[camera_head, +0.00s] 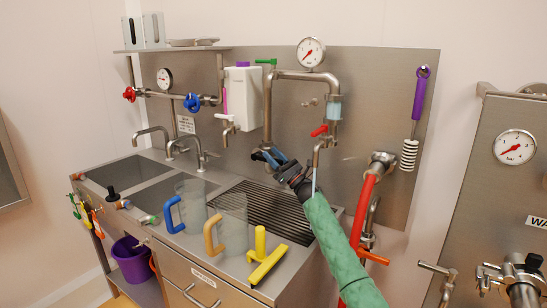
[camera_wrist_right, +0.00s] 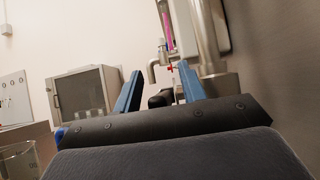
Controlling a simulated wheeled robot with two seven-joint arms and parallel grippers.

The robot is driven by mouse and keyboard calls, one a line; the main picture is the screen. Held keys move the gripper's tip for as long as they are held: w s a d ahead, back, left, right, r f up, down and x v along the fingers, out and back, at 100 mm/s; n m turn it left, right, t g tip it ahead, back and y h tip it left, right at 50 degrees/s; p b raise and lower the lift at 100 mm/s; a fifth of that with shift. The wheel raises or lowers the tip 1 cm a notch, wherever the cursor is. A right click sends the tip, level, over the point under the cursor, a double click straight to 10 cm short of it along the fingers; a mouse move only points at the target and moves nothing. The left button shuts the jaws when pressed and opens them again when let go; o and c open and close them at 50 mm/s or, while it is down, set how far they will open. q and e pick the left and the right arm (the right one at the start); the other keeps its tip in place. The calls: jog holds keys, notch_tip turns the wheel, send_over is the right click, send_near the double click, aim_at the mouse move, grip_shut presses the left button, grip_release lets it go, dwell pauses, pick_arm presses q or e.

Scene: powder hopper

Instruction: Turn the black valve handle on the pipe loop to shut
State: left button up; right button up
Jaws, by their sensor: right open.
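The steel pipe loop (camera_head: 292,76) stands on the back panel, with a round gauge (camera_head: 311,52) on top. My right gripper (camera_head: 266,157) is at the lower end of the loop's left leg, its blue fingers pointing left. In the right wrist view the gripper (camera_wrist_right: 158,76) is open, and a black part (camera_wrist_right: 160,98), seemingly the valve handle, lies between its fingers. Whether the fingers touch it I cannot tell. In the head view the black handle cannot be told apart from the dark gripper. My left gripper is not in view.
A white container (camera_head: 243,95) hangs left of the loop. A small red handle (camera_head: 319,130) sits on its right leg. A red hose (camera_head: 362,210) runs right of my arm.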

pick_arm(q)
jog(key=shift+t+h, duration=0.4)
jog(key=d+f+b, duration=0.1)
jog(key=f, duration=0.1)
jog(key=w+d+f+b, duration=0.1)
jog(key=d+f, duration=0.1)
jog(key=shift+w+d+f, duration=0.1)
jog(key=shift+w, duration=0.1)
pick_arm(e)
jog(key=v, duration=0.7)
jog(key=shift+s+d+f, duration=0.2)
jog(key=shift+d, duration=0.05)
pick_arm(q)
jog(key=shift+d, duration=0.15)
